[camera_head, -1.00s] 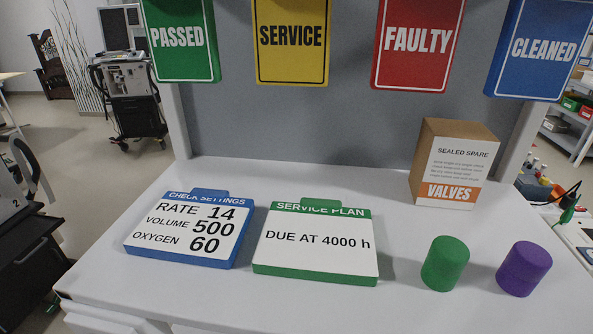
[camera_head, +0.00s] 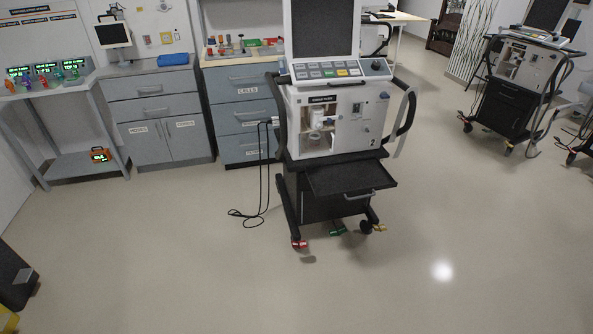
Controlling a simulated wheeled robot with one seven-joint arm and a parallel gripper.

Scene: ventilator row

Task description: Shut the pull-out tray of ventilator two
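Ventilator two (camera_head: 335,110), marked with a "2" on its white front, stands on a dark wheeled cart right of the middle in the head view. A cable hangs from the ventilator's left side to the floor. My gripper is not in view.
Grey drawer cabinets (camera_head: 160,112) line the back wall at left, beside a metal table (camera_head: 62,140) with lit devices. Another ventilator (camera_head: 518,80) stands far right. The floor in front is clear.

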